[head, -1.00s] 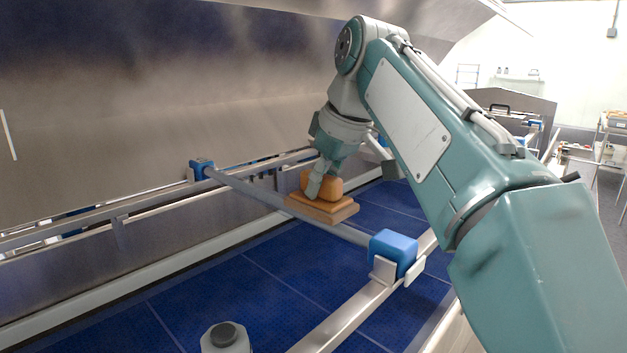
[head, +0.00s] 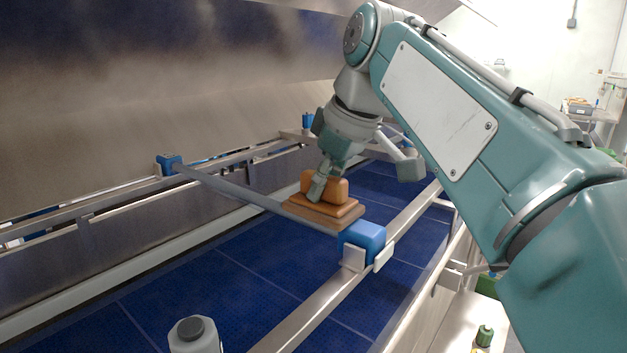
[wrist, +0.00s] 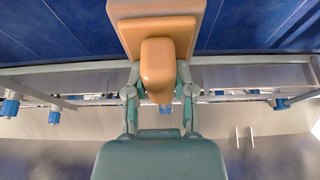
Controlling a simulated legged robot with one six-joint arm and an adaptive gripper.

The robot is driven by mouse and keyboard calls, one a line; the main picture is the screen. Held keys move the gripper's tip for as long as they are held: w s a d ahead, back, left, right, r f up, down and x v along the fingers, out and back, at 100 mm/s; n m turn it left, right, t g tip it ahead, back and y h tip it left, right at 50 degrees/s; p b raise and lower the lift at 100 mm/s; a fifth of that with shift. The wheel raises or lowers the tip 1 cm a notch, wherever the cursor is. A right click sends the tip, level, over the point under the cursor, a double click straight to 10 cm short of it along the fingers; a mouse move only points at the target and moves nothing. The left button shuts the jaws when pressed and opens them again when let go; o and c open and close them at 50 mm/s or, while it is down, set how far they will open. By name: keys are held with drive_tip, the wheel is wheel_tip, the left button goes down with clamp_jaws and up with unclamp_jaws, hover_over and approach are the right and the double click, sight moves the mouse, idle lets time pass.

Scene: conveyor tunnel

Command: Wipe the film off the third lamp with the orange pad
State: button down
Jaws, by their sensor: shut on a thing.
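The orange pad (head: 335,215) is a flat, layered block with a rounded orange handle (head: 335,188). My gripper (head: 318,186) is shut on that handle, one finger on each side in the wrist view (wrist: 158,74). The lamp (head: 235,191) is a thin grey tube slanting across the conveyor between two blue end holders, one far left (head: 170,165) and one near right (head: 364,238). The pad lies over the tube close to the near-right holder and hides that stretch. I cannot tell whether it presses on the tube, nor see film clearly.
Metal side rails (head: 315,305) carry the holders above a blue conveyor belt (head: 240,275). A steel hood (head: 150,90) overhangs the left and back. A grey, dark-capped bottle (head: 194,338) stands at the front. Another blue holder (head: 307,121) sits farther back.

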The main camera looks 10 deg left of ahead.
drive_tip(key=shift+r, duration=3)
